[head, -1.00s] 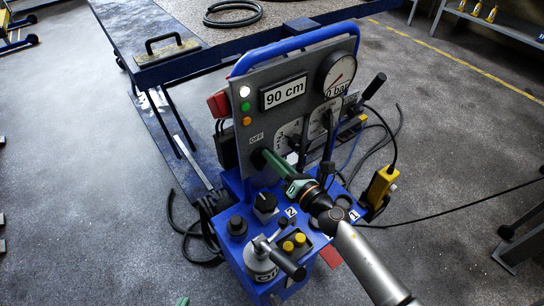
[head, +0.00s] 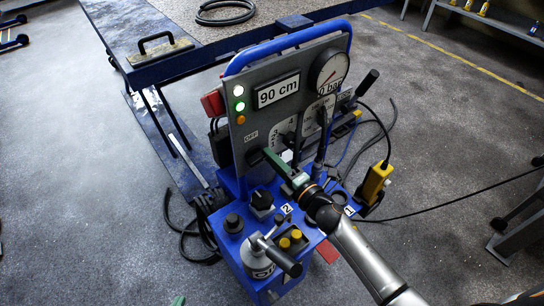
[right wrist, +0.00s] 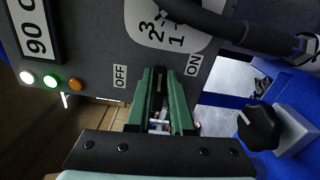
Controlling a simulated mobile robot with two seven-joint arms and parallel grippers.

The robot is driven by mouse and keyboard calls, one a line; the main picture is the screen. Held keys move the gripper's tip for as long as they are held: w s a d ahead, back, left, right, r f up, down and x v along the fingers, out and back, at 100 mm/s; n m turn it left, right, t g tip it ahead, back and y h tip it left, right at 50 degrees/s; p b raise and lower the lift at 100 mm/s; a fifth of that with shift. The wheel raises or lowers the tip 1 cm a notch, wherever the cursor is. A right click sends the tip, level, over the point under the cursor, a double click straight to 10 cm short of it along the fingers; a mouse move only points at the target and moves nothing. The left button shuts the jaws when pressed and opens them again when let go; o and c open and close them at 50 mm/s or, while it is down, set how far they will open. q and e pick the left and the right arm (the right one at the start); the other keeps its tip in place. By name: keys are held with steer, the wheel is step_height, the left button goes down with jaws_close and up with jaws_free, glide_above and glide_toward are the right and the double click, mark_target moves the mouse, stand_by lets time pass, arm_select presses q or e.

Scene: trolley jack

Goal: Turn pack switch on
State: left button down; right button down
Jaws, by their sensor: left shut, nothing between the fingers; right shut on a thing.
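My right gripper (head: 256,158) reaches the grey panel (head: 263,117) from the front right, below the OFF label. In the right wrist view its green fingers (right wrist: 160,76) are shut on a dark switch handle (right wrist: 159,88), between the OFF label (right wrist: 121,76) and the ON label (right wrist: 194,64). The fingers hide much of the handle, so I cannot tell its exact angle. The green lamp (head: 239,106) and the white lamp (head: 238,91) are bright; the orange lamp (head: 240,120) is dull. Only a green tip of my left gripper (head: 178,300) shows at the bottom edge; it is shut and empty.
Black levers (head: 323,133) and a gauge (head: 331,69) are right of the switch. A yellow pendant (head: 375,183) hangs at right. Floor at left is open.

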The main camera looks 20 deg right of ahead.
steer(key=shift+f+m, duration=0.15)
steer(key=shift+m, duration=0.55)
steer(key=c, duration=0.8)
jaws_free()
steer(key=shift+s, duration=0.1)
steer(key=v, duration=1.2)
steer(key=shift+s, duration=0.2)
steer(key=shift+d, duration=0.15)
